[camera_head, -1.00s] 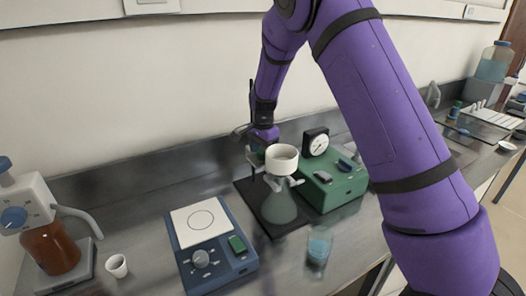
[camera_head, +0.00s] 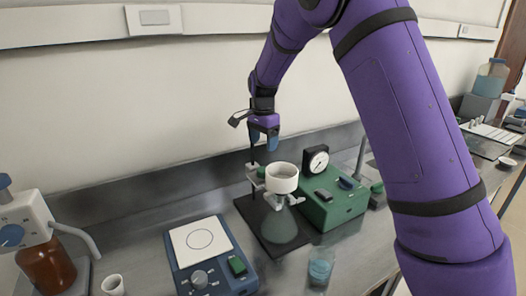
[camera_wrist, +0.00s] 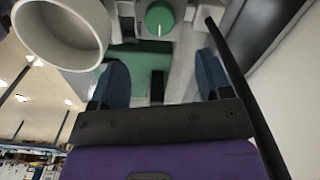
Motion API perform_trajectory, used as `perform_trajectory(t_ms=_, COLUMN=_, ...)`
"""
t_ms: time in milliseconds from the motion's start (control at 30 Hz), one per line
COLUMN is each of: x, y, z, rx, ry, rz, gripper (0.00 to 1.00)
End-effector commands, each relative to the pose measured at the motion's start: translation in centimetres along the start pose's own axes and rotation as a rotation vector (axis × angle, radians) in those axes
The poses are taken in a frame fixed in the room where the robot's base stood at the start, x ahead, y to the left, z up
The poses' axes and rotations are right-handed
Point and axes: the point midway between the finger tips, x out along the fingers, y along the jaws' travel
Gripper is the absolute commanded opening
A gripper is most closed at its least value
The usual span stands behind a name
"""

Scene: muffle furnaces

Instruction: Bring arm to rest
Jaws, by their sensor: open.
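My purple arm reaches over the bench from the right in the head view. My gripper (camera_head: 264,138) points down, open and empty, in front of the wall and above the clamp stand. In the wrist view its two blue fingertips (camera_wrist: 163,78) stand apart with nothing held between them. Below it in the head view, a white funnel (camera_head: 282,179) sits in a conical flask (camera_head: 279,222) on a dark stand base (camera_head: 246,214). In the wrist view the funnel's white cup (camera_wrist: 62,32) looms at the upper left, apart from the fingers.
A green pump with a gauge (camera_head: 331,203) stands right of the flask. A blue hotplate (camera_head: 210,262), a beaker (camera_head: 320,268), a small white cup (camera_head: 113,285) and a bottle dispenser (camera_head: 47,262) stand nearby. The wall (camera_head: 130,110) is close behind my gripper.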

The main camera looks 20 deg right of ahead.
Motion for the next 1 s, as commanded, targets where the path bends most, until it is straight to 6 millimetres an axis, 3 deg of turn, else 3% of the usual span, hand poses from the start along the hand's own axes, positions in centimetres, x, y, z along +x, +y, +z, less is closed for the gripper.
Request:
perform_trajectory(t_ms=567, x=-0.6, y=0.1, z=0.0, rx=-0.003, ry=-0.001, rz=-0.002, gripper=0.71)
perform_trajectory(t_ms=767, x=-3.3, y=2.3, z=0.1, rx=-0.059, ry=-0.009, rz=-0.035, gripper=0.71)
perform_trajectory(t_ms=1000, x=-8.2, y=7.1, z=0.7, rx=-0.190, ry=-0.014, rz=-0.100, gripper=0.71)
